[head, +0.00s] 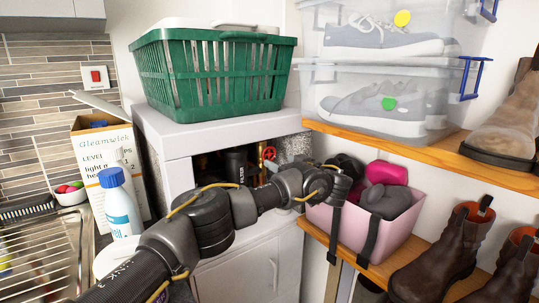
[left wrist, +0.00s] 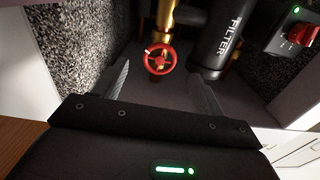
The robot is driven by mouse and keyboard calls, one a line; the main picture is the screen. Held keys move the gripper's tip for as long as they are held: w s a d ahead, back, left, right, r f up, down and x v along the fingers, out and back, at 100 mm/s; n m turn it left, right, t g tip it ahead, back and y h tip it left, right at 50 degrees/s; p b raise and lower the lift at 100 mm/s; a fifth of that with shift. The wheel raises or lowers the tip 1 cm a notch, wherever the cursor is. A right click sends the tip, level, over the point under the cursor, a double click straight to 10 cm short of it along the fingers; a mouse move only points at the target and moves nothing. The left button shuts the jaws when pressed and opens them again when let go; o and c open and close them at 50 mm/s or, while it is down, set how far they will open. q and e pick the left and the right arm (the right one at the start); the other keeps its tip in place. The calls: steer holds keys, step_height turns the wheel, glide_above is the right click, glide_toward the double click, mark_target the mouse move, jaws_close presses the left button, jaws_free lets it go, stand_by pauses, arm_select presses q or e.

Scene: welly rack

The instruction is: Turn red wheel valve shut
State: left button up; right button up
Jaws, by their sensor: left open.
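The red wheel valve (head: 268,153) shows in the head view inside the open white cabinet, right of the black filter cylinder. In the left wrist view the red wheel (left wrist: 158,59) sits on a brass pipe. My left gripper (left wrist: 158,72) is open and empty, with a finger to the left and right of the wheel in the picture. The wheel appears beyond the fingertips, and I see no contact. In the head view my left arm reaches across the cabinet front, and its fingers cannot be made out. My right gripper is in neither view.
The black filter (left wrist: 227,35) stands close right of the wheel. A box with a red knob and green light (left wrist: 303,35) is further right. Speckled walls flank the opening. A green basket (head: 210,75) stands on top; a pink bin (head: 375,225) is beside my wrist.

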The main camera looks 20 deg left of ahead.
mark_target(269, 156)
arm_select(q)
steer(key=p+x, duration=0.1)
steer(key=x, duration=0.6)
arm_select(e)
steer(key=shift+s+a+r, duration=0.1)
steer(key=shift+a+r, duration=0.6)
arm_select(q)
steer(key=c, duration=1)
steer(key=shift+f+m+b, duration=0.25)
steer(key=shift+m+b, duration=0.45)
steer(key=shift+b, duration=0.2)
steer(key=shift+s+m+b, duration=0.1)
steer(key=shift+m+b, duration=1)
steer(key=m+b, duration=0.2)
steer(key=shift+a+r+m, duration=0.1)
steer(key=shift+r+m, duration=0.05)
steer(key=shift+m, duration=0.25)
steer(key=shift+r+m, duration=0.1)
steer(key=shift+m, duration=0.3)
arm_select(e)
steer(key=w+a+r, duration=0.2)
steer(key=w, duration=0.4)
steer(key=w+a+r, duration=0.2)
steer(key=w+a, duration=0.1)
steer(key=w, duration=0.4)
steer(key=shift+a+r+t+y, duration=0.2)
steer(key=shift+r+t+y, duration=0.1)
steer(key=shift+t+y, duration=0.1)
